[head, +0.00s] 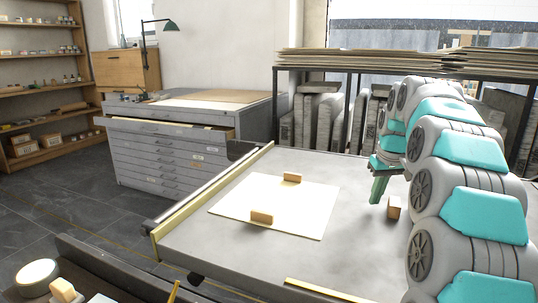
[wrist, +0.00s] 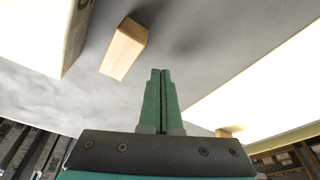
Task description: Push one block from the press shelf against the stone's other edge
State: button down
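The stone (head: 232,208) is a pale flat slab on the grey press bed; its bright surface also shows in the wrist view (wrist: 255,85). One wooden block (head: 292,178) sits at its far edge and another (head: 262,217) at its near edge. A third wooden block (head: 394,208) stands on the bed right of the stone, apart from it; the wrist view shows it (wrist: 124,48) up and left of my fingertips. My gripper (head: 377,198), with green fingers, is low over the bed between stone and third block. In the wrist view its fingers (wrist: 160,72) are together, holding nothing visible.
Yellow rails (head: 215,197) edge the bed. A rack with boards (head: 390,62) stands behind. The bed right of the stone is mostly clear.

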aim_at(394, 201)
jog(key=shift+f+b, duration=0.3)
jog(key=shift+f, duration=0.45)
jog(key=shift+s+d+r, duration=0.1)
jog(key=shift+s+d, duration=0.2)
jog(key=shift+d, duration=0.45)
jog(key=shift+s+d+f, duration=0.1)
jog(key=shift+s+d, duration=0.2)
jog(key=shift+d, duration=0.4)
jog(key=shift+s+d+r, duration=0.1)
jog(key=shift+s+d, duration=0.2)
jog(key=shift+d, duration=0.45)
jog(key=shift+w+a+r+p, duration=0.15)
jog(key=shift+w+a+p, duration=0.1)
jog(key=shift+a, duration=0.35)
jog(key=shift+w+a+r+p, duration=0.15)
jog(key=shift+w+a, duration=0.1)
jog(key=shift+a, duration=0.3)
notch_tip(394, 201, up, 8)
jog(key=p, duration=0.1)
jog(key=shift+p, duration=0.4)
